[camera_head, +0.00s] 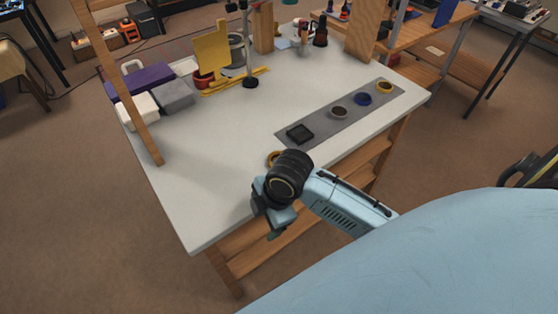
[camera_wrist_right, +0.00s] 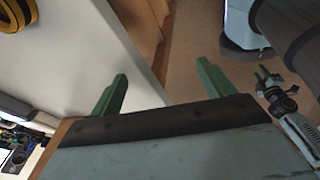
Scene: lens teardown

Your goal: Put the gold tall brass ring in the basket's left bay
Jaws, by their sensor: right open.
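One gold ring (camera_head: 384,87) lies at the far right end of the grey mat. Another gold ring (camera_head: 272,158) lies on the table near its front edge, partly hidden behind my right wrist. I cannot tell which is the tall one. A yellow and black ring (camera_wrist_right: 17,14) is cut off at the top left of the right wrist view. My right gripper (camera_head: 273,224) is at the table's front edge; in the wrist view its green fingers (camera_wrist_right: 160,88) are apart with nothing between them. My left gripper (camera_wrist_right: 262,73) appears small at right. I cannot make out the basket's bays.
The grey mat (camera_head: 318,122) also holds a black square part (camera_head: 300,133), a dark ring (camera_head: 339,112) and a blue ring (camera_head: 363,99). A yellow stand (camera_head: 212,52) and several boxes stand at the back left. The white table's (camera_head: 200,165) left middle is clear.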

